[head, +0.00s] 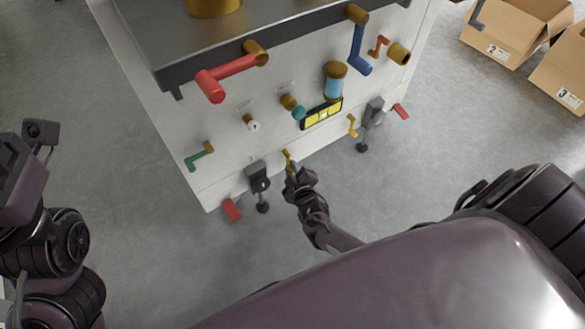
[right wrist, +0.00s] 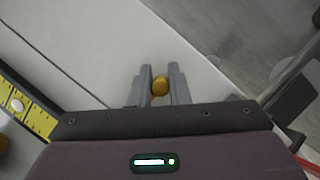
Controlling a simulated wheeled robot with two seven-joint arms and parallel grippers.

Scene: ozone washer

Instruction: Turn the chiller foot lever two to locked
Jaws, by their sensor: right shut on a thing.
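A small brass-yellow lever (head: 287,156) sits low on the front of the white machine. My right gripper (head: 290,171) reaches up to it from below. In the right wrist view the lever's round yellow end (right wrist: 160,86) lies between the two grey fingers, and the gripper (right wrist: 160,90) is shut on it. A second, similar yellow lever (head: 352,125) is farther right on the same front. No label shows which lever is number two. My left arm is at the left edge, and its fingers do not show.
Grey support feet (head: 258,178) (head: 372,112) and red tabs (head: 231,210) (head: 401,111) flank the levers. Above are a yellow level (head: 322,114), a red handle (head: 230,75), a blue handle (head: 358,50) and a green handle (head: 199,156). Cardboard boxes (head: 505,35) stand at the upper right.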

